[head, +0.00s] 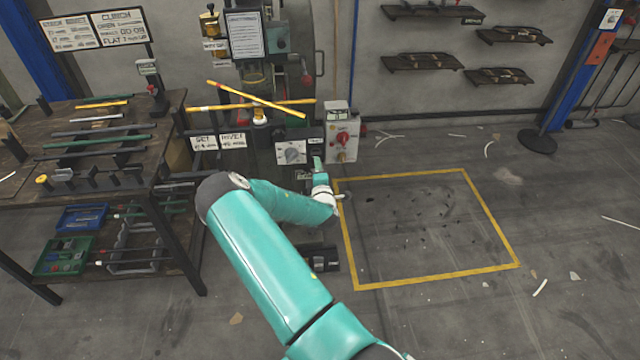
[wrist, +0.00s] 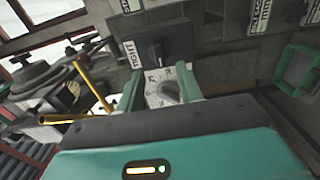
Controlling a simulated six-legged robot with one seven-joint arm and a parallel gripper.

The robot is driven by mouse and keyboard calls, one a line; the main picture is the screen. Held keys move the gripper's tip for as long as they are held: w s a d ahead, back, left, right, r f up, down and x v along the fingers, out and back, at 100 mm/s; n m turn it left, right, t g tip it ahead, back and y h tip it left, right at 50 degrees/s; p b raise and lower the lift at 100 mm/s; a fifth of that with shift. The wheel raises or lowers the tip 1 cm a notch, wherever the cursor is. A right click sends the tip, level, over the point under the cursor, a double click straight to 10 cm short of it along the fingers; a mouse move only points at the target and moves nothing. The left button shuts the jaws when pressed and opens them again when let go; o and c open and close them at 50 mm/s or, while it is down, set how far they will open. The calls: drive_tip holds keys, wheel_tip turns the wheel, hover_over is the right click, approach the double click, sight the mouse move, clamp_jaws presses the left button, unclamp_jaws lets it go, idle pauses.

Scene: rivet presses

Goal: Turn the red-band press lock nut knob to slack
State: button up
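My gripper (wrist: 160,74) is open in the wrist view, its two green fingers apart. A pale dial with a grey knob (wrist: 167,91) shows between the fingers; contact cannot be told. Beyond it is a black knob (wrist: 155,52) on a dark plate with a "TIGHT" label (wrist: 131,53). No slack label is readable. In the head view my gripper (head: 317,164) is low in front of the press (head: 255,72), just right of a pale dial with a grey knob (head: 291,152). I cannot make out a red band on either knob.
A grey box with a red knob (head: 342,139) stands right of the dial. Yellow bars (head: 258,101) cross the press front. A workbench (head: 120,180) with rods and bins is at left. The yellow-outlined floor area (head: 440,274) at right holds only small debris.

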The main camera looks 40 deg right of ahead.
drive_tip(key=v, duration=0.8)
drive_tip(key=shift+a, duration=0.1)
